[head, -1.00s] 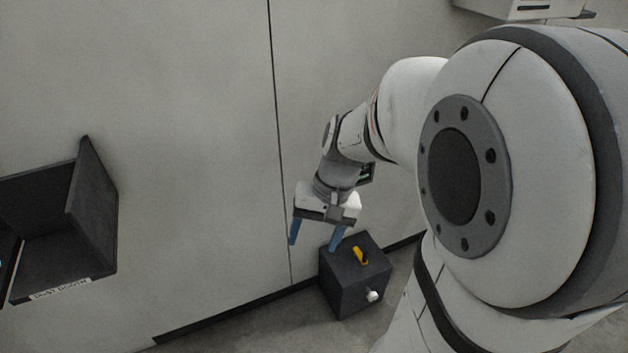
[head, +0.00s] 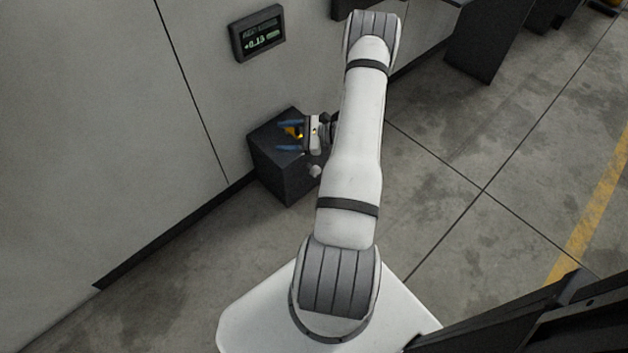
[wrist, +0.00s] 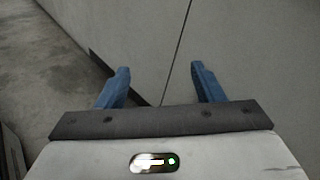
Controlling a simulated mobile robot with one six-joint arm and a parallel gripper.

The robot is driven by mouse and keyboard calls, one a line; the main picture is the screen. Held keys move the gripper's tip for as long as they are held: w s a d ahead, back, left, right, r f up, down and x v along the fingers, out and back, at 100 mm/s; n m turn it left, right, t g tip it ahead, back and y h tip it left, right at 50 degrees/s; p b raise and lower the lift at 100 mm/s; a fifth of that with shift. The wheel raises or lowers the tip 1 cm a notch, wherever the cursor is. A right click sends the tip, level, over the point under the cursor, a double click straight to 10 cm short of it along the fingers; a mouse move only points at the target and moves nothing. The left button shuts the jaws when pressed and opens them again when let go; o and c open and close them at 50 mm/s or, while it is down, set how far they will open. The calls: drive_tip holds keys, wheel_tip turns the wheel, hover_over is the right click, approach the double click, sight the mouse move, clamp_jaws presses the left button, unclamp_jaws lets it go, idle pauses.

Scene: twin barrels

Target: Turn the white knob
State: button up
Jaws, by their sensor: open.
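The white knob (head: 315,171) sticks out from the front side of a dark box (head: 284,181) that stands on the floor against the wall. My gripper (head: 284,136) is open and points left, over the top of the box in the head view, above and beyond the knob. In the wrist view my gripper (wrist: 160,84) shows two blue fingers spread apart with nothing between them. The knob and box top are not clearly visible in the wrist view.
A small display (head: 258,33) hangs on the wall above the box. Dark furniture (head: 495,38) stands at the back right. The concrete floor (head: 460,190) to the right of my arm is open, with a yellow line (head: 597,200).

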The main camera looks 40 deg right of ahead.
drive_tip(key=s+d+f+m+t+h+b, duration=0.2)
drive_tip(key=d+f+m+t+h, duration=0.15)
drive_tip(key=f, duration=0.55)
drive_tip(key=s+d+f+m+t+h+b, duration=0.2)
drive_tip(key=d+f+m, duration=0.2)
drive_tip(key=f, duration=0.4)
drive_tip(key=m+t+h+b, duration=0.2)
drive_tip(key=m+h+b, duration=0.1)
drive_tip(key=m+h, duration=0.15)
approach(318, 173)
drive_tip(key=w, duration=0.4)
drive_tip(key=shift+g+h, duration=0.25)
drive_tip(key=shift+h, duration=0.05)
drive_tip(key=w+b, duration=0.1)
drive_tip(key=w, duration=0.2)
drive_tip(key=w+a, duration=0.1)
drive_tip(key=w, duration=0.3)
drive_tip(key=shift+a+r+b, duration=0.2)
drive_tip(key=shift+a+b, duration=0.05)
drive_tip(key=shift+b, duration=0.15)
drive_tip(key=shift+c, duration=0.5)
